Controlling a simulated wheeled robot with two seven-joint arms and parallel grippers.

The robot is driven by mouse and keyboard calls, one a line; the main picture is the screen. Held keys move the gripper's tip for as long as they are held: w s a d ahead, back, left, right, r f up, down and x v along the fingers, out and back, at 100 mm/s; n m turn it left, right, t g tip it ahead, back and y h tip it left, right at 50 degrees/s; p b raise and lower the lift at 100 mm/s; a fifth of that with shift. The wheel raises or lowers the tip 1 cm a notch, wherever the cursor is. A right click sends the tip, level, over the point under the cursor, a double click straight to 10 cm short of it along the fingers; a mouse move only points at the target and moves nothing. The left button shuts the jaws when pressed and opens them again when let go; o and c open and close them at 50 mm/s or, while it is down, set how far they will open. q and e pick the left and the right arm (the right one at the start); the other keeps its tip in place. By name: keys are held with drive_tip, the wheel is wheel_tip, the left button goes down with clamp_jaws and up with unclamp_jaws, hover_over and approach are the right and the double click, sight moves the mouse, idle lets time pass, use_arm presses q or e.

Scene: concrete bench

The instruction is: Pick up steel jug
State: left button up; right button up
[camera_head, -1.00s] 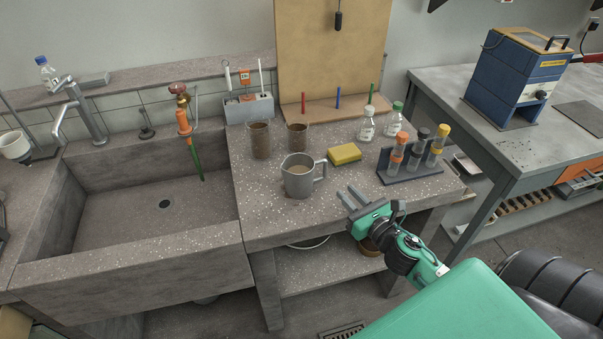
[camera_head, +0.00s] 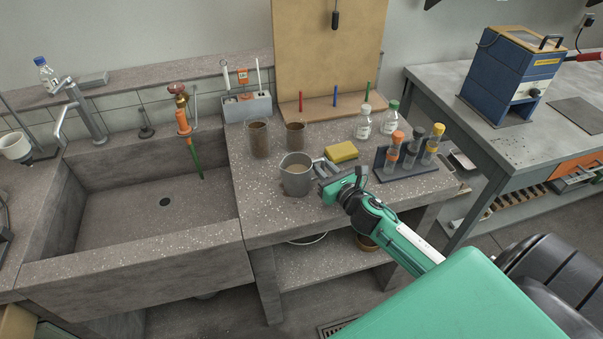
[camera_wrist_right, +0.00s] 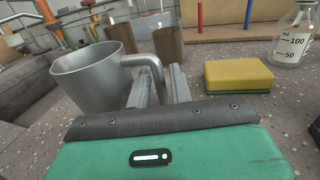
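The steel jug (camera_head: 296,179) stands upright on the concrete bench, its handle toward the right. Its inside looks tan from above. In the right wrist view the jug (camera_wrist_right: 92,77) is at the left and its handle (camera_wrist_right: 148,62) reaches toward my fingers. My right gripper (camera_head: 325,169) is beside the jug at the handle. In the wrist view its two fingers (camera_wrist_right: 163,84) are apart, with the lower handle seemingly between them. I cannot tell whether they touch it. My left gripper is in neither view.
A yellow sponge (camera_head: 341,152) lies just behind my right gripper. Two brown beakers (camera_head: 259,140) stand behind the jug. A rack of capped tubes (camera_head: 407,170) and two bottles (camera_head: 362,127) stand to the right. The sink (camera_head: 140,215) is at left.

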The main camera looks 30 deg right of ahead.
drive_tip(key=shift+w, duration=1.05)
clamp_jaws()
